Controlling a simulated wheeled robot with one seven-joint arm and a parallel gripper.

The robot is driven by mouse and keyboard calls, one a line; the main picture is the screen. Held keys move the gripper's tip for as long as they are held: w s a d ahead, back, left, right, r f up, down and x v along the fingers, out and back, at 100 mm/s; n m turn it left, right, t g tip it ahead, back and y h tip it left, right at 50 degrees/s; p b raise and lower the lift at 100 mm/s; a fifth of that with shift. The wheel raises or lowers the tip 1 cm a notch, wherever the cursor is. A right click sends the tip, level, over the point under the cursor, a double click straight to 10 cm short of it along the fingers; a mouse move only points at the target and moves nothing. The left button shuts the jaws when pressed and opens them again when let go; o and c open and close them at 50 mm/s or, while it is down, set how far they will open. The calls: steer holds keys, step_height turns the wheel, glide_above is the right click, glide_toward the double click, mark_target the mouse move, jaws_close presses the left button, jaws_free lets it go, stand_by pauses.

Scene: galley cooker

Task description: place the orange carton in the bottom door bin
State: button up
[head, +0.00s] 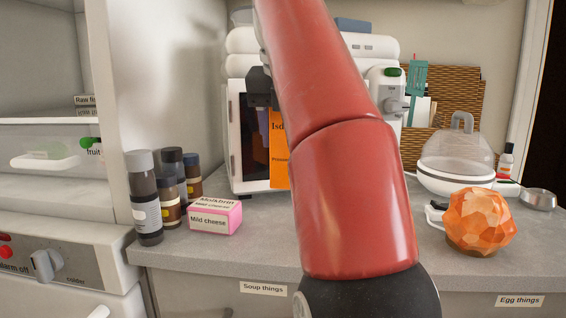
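An orange carton (279,150) with dark lettering is upright in front of the white oven-like appliance on the counter. My red arm hides its right side. My dark gripper (262,98) is at the top of the carton, partly behind my arm. I cannot tell whether its fingers are closed on the carton, or whether the carton's base touches the counter. The open white fridge (120,180) stands at the left, with shelves and a drawer showing. I cannot make out its door or the bottom door bin.
Several dark bottles (147,210) and a pink cheese box (215,216) stand on the counter (240,250) between fridge and carton. The white appliance (236,130) is close behind. A faceted orange object (479,222), a clear-domed cooker (457,158) and a metal bowl (538,199) are at right.

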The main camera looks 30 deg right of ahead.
steer(key=w+d, duration=0.2)
steer(key=w, duration=0.1)
steer(key=shift+d+p, duration=0.1)
steer(key=shift+p, duration=0.25)
steer(key=shift+f, duration=0.55)
steer(key=shift+f+b, duration=1)
steer(key=shift+f, duration=1.8)
steer(key=shift+w+f, duration=0.15)
steer(key=shift+f, duration=0.1)
steer(key=o, duration=1.3)
steer(key=shift+c, duration=0.2)
